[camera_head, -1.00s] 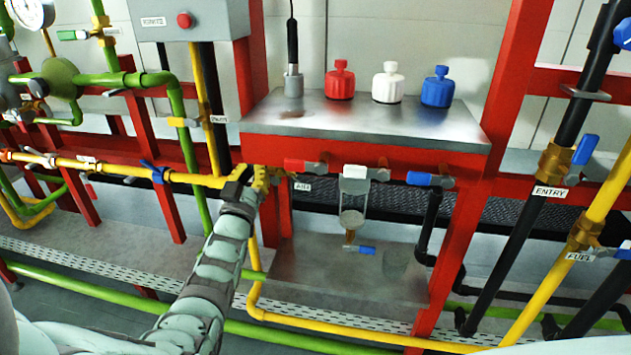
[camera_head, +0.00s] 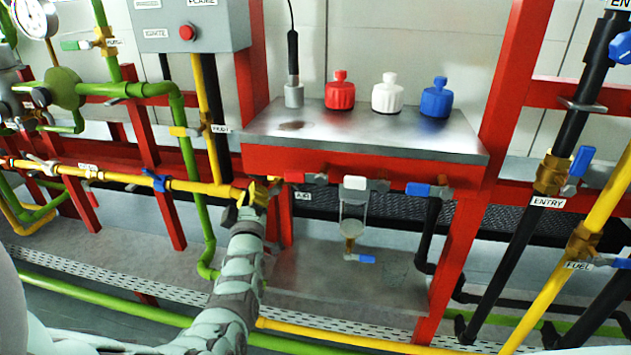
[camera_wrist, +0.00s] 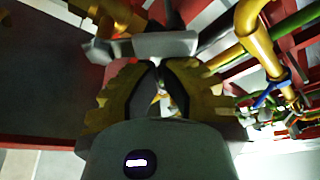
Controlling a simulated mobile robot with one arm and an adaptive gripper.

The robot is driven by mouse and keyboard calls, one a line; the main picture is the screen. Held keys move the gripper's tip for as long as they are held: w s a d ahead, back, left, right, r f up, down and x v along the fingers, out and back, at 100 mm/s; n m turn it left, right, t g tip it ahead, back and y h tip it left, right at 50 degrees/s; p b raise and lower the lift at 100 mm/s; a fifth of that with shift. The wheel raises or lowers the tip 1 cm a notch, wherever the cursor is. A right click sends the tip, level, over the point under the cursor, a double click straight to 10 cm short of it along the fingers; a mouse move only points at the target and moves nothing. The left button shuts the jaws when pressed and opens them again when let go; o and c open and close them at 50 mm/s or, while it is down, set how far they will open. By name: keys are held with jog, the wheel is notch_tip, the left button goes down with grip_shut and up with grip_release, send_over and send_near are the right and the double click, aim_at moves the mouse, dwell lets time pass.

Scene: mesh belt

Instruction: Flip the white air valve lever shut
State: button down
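The white lever (camera_head: 355,182) sits on a grey valve under the front edge of the metal shelf, between a red lever (camera_head: 296,177) and a blue lever (camera_head: 418,189). An AIR label (camera_head: 303,196) is just left of it. My gripper (camera_head: 262,190), with yellow fingers, is left of the red lever, apart from the white lever. In the wrist view my gripper (camera_wrist: 156,64) has its fingertips close together, with nothing clearly held between them. A grey metal part (camera_wrist: 150,46) lies just beyond the tips; whether they touch it is unclear.
The metal shelf (camera_head: 400,142) holds red (camera_head: 340,93), white (camera_head: 387,95) and blue (camera_head: 436,99) bottles. A clear cup (camera_head: 353,219) hangs below the white lever. A red post (camera_head: 480,180) stands to the right. A yellow pipe (camera_head: 110,178) runs left of my gripper.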

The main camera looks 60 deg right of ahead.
jog(key=shift+s+d+f+n+y+b, duration=0.1)
jog(key=shift+s+f+n+y+b, duration=0.35)
jog(key=shift+n, duration=1.15)
jog(key=shift+s+d+f+n+y+b, duration=0.2)
jog(key=shift+f+n+y+b, duration=0.4)
jog(key=shift+n, duration=1)
jog(key=shift+s+d+f+n+y+b, duration=0.1)
jog(key=shift+s+f+n+y+b, duration=0.4)
jog(key=shift+n, duration=1.1)
jog(key=shift+w+f, duration=0.1)
jog(key=shift+w, duration=0.05)
